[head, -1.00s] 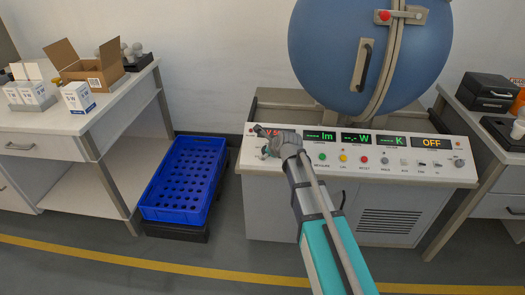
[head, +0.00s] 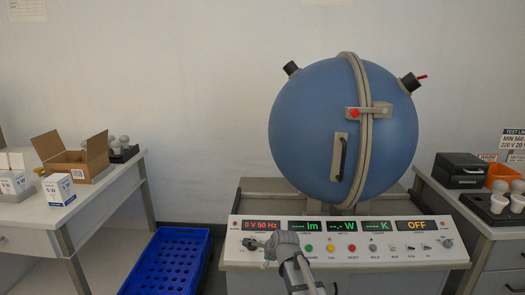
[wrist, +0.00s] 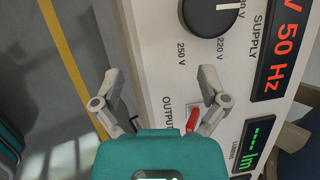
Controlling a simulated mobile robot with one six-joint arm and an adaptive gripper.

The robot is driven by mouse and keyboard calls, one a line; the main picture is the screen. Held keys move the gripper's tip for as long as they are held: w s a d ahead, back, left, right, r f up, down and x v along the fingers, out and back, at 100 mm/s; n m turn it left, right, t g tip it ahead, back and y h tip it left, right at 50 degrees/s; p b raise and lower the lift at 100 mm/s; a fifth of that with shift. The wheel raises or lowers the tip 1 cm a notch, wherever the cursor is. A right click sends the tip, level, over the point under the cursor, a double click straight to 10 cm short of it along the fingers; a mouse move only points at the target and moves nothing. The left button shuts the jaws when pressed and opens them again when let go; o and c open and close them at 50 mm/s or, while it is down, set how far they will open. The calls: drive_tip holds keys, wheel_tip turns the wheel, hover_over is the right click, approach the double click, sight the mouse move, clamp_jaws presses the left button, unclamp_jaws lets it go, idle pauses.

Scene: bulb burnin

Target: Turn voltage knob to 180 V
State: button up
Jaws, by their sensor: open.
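The black voltage knob (wrist: 205,15) shows at the top of the wrist view, cut off by the frame edge. A white pointer line is on it, and labels 220 V and 250 V are printed beside it. The supply display (head: 262,224) reads 0 V 50 Hz in red; part of it also shows in the wrist view (wrist: 284,45). My gripper (wrist: 160,76) is open and empty, with its fingers apart, short of the knob and not around it. In the head view my gripper (head: 268,243) covers the panel's left part.
A red switch (wrist: 192,118) marked OUTPUT lies beside my right finger in the wrist view. The control panel (head: 345,257) carries several buttons and displays, one reading OFF. A blue sphere (head: 340,130) stands behind it. A blue crate (head: 165,262) is on the floor at left.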

drive_tip(key=s+d+f+n+g+h+p, duration=0.1)
drive_tip(key=s+d+n+g+h, duration=0.15)
drive_tip(key=s+d+n, duration=0.75)
drive_tip(key=s+d+f+n+g+h, duration=0.15)
drive_tip(key=s+d+n+g, duration=0.25)
drive_tip(key=s+d+n, duration=0.55)
drive_tip(key=s+a+r+p, duration=0.1)
drive_tip(key=r+p, duration=1)
drive_tip(key=s+a+r+m+p, duration=0.1)
drive_tip(key=a+r+p, duration=0.1)
drive_tip(key=r+p, duration=1)
drive_tip(key=shift+s+a, duration=0.1)
idle(1.7)
